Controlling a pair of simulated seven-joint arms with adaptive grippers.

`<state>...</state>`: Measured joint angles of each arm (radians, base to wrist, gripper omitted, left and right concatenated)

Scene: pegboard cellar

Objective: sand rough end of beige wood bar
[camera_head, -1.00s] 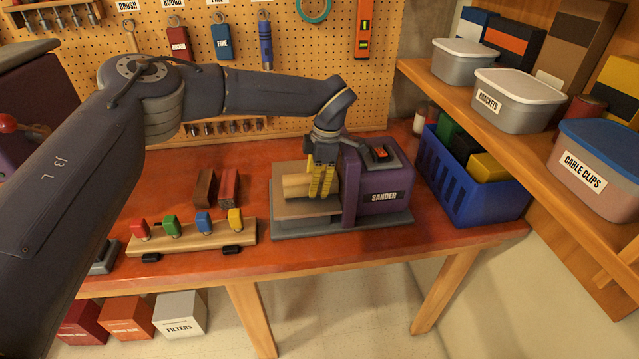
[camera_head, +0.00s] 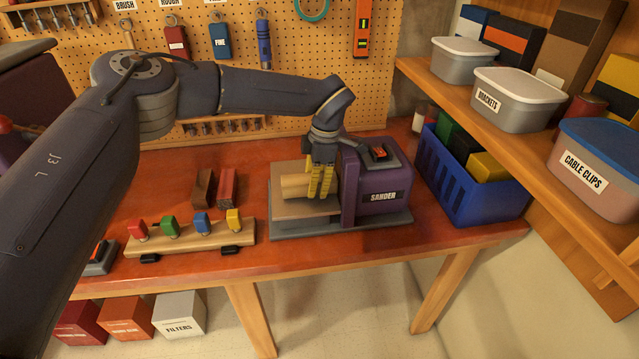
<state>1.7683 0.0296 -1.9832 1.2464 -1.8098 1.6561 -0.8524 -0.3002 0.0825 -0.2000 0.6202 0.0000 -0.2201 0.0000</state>
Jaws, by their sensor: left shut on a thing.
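The beige wood bar (camera_head: 296,186) lies on the work rest of the purple sander (camera_head: 375,195). Its right part reaches toward the sander's face. My left gripper (camera_head: 320,192), with yellow fingers, comes down from above and is shut on the bar near its right end. The bar's right end is hidden behind the fingers, so I cannot tell whether it touches the sanding face. The sander has a red switch (camera_head: 379,153) on top. My right gripper is not in view.
A dark brown bar (camera_head: 203,188) and a red bar (camera_head: 227,187) lie left of the sander. A wooden rack (camera_head: 180,242) with coloured clips stands in front of them. A blue crate (camera_head: 478,196) stands close on the right, under a shelf with tubs.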

